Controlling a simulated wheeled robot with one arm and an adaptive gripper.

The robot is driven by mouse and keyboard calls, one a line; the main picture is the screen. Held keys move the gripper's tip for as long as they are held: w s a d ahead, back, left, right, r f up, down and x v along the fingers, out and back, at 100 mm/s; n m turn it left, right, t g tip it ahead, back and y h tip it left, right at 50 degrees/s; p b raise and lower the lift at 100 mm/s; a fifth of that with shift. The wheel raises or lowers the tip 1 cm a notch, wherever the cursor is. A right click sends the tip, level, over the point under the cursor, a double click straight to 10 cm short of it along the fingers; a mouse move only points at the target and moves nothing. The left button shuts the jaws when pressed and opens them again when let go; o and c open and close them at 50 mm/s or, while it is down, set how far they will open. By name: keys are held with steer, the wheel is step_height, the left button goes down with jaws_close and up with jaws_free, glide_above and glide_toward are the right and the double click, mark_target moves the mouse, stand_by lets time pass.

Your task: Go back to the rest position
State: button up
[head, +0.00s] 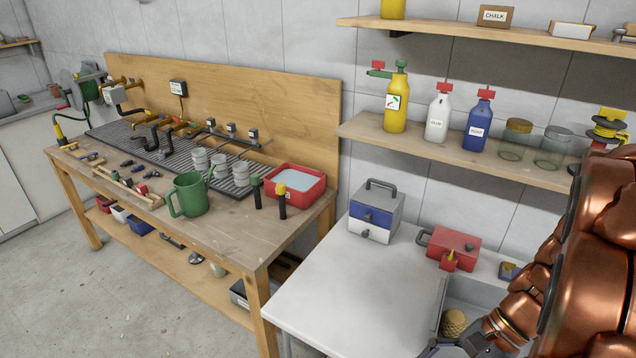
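My copper-coloured arm fills the right edge of the head view. My gripper (462,346) shows only in part at the bottom edge, dark grey, near the front of the white table. Its fingertips are cut off or hidden, so I cannot tell whether it is open or shut, or whether it holds anything. A green hose with a yellow end (60,130) stands in a curve at the far left end of the wooden workbench (232,232), well away from my gripper.
The white table (345,285) bears a blue-and-white box (377,213) and a red box (453,247). A tan round object (453,322) sits close to my gripper. Bottles stand on the wall shelf (430,150) above. A green mug (188,195) stands on the workbench. Floor at left is clear.

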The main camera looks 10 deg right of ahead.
steer(key=s+a+n+h+b, duration=0.4)
steer(key=n+h, duration=0.3)
steer(key=n, duration=0.6)
steer(key=shift+s+a+h, duration=0.3)
steer(key=shift+s+a, duration=0.3)
steer(key=shift+s, duration=0.2)
steer(key=shift+c, duration=0.4)
